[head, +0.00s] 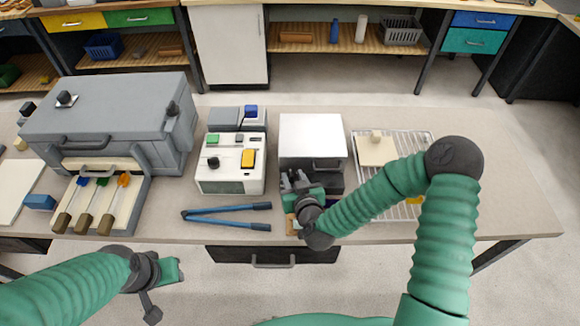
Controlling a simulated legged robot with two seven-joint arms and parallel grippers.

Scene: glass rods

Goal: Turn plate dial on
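A box-shaped unit with a flat white top plate (312,134) and a dark front stands in the middle of the bench. My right gripper (292,181) is at the left of its dark front, just below the plate edge. The gripper and wrist hide much of that front, and no dial shows there. I cannot tell whether the fingers touch the unit or are apart. My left gripper (166,290) hangs in front of the bench, clear of all objects; its finger opening is unclear.
Left of the plate stands a white device (231,176) with a black knob and yellow switch. Blue-handled tongs (228,224) lie before it. A large grey furnace (106,120) and colored-tipped tools are at left. A wire rack (411,147) lies at right, partly behind my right arm.

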